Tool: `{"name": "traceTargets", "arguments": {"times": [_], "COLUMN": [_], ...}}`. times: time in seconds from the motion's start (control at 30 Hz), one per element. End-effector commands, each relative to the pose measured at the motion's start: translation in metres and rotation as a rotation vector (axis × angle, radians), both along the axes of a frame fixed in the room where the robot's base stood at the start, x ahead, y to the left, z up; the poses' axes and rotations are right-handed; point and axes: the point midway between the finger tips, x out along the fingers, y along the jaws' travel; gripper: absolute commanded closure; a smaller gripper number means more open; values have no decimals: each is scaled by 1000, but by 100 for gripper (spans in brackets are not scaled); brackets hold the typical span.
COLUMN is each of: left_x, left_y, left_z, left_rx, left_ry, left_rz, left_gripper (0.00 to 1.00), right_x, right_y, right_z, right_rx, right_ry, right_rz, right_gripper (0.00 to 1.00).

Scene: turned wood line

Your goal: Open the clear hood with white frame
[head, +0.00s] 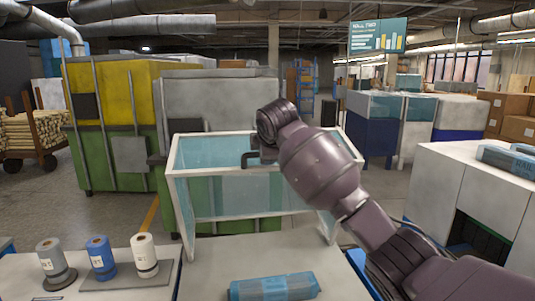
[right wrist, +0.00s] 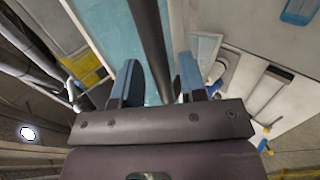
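The clear hood (head: 182,205) has a white frame and pale teal panes. It stands at the far edge of the white table in the middle of the head view and looks tilted up, with a gap under its lower crossbar. Its dark bar handle (head: 250,161) is at the upper front edge. In the head view my right arm hides the gripper's fingers and part of the hood. My left gripper is not in view.
A teal packet (head: 273,287) lies on the white table below the hood. A white machine (head: 470,190) stands at the right. Green and yellow cabinets (head: 112,120) stand behind.

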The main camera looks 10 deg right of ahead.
Motion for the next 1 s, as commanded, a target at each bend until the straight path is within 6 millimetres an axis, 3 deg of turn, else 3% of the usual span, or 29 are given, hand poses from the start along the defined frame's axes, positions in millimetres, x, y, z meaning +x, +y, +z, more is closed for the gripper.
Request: {"name": "traceTargets", "arguments": {"times": [0.47,1.0], "left_x": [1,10], "left_y": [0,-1], "left_z": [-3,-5], "left_rx": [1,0], "left_ry": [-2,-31], "left_rz": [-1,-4], "left_gripper": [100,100], "right_x": [-8,-72], "right_y": [-2,-3], "right_z": [8,66], "right_rx": [1,2], "right_ry": [-1,-1], "right_rz": [-4,-1], "right_gripper": [56,56]}}
